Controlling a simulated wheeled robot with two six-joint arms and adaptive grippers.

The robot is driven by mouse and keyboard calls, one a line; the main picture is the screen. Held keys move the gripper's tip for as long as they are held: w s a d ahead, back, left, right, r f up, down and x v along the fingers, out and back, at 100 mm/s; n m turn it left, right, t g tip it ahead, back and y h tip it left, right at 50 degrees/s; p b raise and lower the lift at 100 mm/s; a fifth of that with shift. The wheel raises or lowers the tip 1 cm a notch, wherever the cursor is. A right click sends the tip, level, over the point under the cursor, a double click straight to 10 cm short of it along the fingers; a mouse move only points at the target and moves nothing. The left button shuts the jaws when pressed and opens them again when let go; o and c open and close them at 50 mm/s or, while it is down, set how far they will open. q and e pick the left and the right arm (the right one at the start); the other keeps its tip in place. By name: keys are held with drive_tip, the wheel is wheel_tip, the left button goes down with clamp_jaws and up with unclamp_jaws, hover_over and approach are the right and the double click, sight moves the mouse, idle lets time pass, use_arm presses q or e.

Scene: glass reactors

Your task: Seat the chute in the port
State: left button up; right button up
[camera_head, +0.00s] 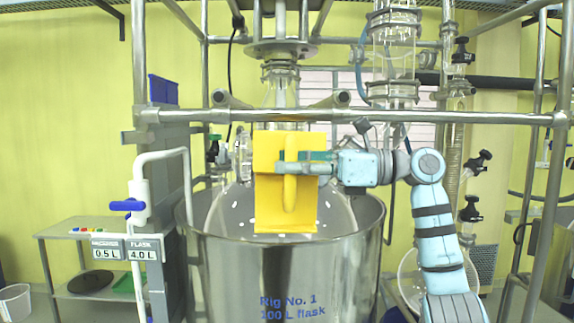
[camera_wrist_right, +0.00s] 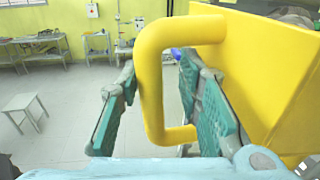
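The yellow chute (camera_head: 267,205), a block with a D-shaped handle (camera_head: 290,195), is in front of the steel rail, above and in front of the vessel's rim. My right gripper (camera_head: 283,167) reaches across the handle from the right. In the right wrist view, the handle (camera_wrist_right: 150,85) passes between the fingers (camera_wrist_right: 158,75). One finger is outside the handle and the other is between handle and chute body (camera_wrist_right: 270,75). Gaps show beside the handle, so the fingers look open around it. What supports the chute is hidden. I cannot make out the port. My left gripper is not in view.
A large steel vessel (camera_head: 290,280) labelled Rig No. 1 stands below, with a glass flask (camera_head: 335,205) inside. A steel rail (camera_head: 430,117) crosses above the chute. Glass columns (camera_head: 393,60) and valves (camera_head: 475,160) stand at the right. A side table (camera_head: 55,233) is at the left.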

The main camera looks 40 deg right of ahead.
drive_tip(key=v, duration=0.8)
drive_tip(key=shift+d+f+b, duration=0.2)
drive_tip(key=shift+d+b, duration=0.15)
drive_tip(key=shift+b, duration=0.1)
drive_tip(key=o, duration=0.6)
drive_tip(key=shift+s+a, duration=0.1)
drive_tip(key=shift+s, duration=0.05)
drive_tip(key=shift+c, duration=0.2)
drive_tip(key=v, duration=0.8)
idle(0.6)
